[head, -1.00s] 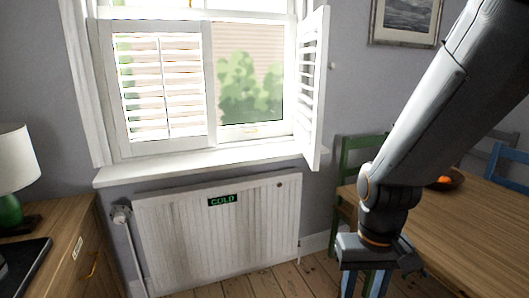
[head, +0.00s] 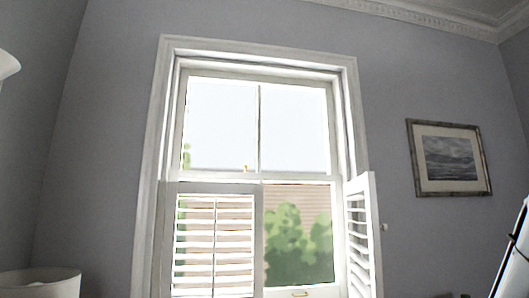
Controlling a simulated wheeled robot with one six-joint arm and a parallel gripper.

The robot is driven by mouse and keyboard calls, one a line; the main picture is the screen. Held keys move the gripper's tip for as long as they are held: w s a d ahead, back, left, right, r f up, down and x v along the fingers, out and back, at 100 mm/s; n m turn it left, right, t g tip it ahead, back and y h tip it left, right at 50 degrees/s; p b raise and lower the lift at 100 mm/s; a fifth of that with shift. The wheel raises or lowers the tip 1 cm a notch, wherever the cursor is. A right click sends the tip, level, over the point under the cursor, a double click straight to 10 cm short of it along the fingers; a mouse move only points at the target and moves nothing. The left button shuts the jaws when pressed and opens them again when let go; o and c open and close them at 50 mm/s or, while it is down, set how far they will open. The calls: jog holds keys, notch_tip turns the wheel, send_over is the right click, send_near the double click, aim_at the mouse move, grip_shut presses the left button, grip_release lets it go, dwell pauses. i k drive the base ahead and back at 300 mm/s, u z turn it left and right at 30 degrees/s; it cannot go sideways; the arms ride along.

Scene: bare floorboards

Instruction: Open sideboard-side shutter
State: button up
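The left shutter panel (head: 214,240), white and louvred, covers the lower left half of the window and looks closed. This is the side where the sideboard stood in the earlier frame; the sideboard itself is out of view now. The right shutter panel (head: 360,236) stands swung out into the room at the window's right edge, leaving the lower right pane (head: 297,238) uncovered. My gripper is out of view; only a piece of my arm shows at the lower right edge.
A white lampshade (head: 40,284) is at the bottom left. A framed picture (head: 449,158) hangs on the wall right of the window. A small knob (head: 385,227) shows on the wall beside the open panel.

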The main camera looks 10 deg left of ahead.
aim_at(174, 187)
jog(key=u, duration=0.65)
jog(key=i, duration=0.85)
jog(key=u, duration=0.05)
